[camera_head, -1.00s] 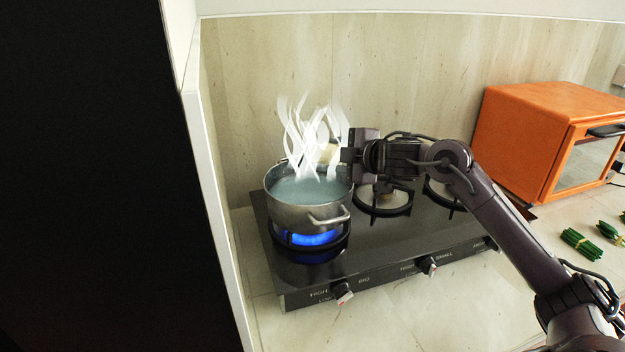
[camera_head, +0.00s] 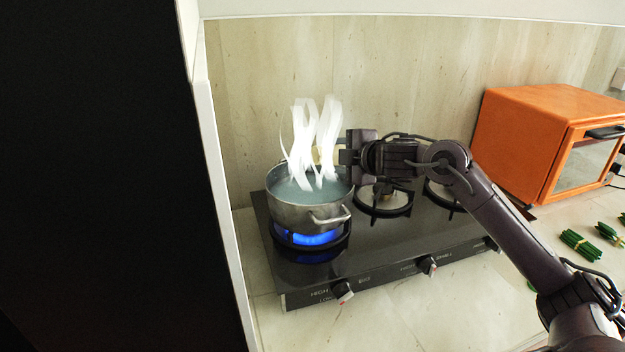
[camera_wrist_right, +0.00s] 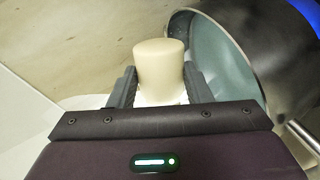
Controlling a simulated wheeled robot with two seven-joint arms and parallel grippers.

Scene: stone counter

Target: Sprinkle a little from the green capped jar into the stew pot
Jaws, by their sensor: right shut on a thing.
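My right gripper (camera_head: 345,157) is shut on a small jar and holds it up beside and above the stew pot's right rim. In the right wrist view the jar (camera_wrist_right: 160,68) shows a cream cylindrical end and a paler part between the fingers (camera_wrist_right: 160,88). No green cap shows on it in these frames. The grey metal stew pot (camera_head: 309,214) stands on the left burner with bluish liquid inside. The pot (camera_wrist_right: 272,62) also shows right of the jar in the wrist view. In the head view steam and the gripper mostly hide the jar. My left gripper is out of view.
A blue flame (camera_head: 310,238) burns under the pot and white steam (camera_head: 312,140) rises from it. The black stove (camera_head: 385,250) has other burners to the right. An orange oven (camera_head: 530,140) and green bundles (camera_head: 580,243) are at the right. A dark panel (camera_head: 100,180) fills the left.

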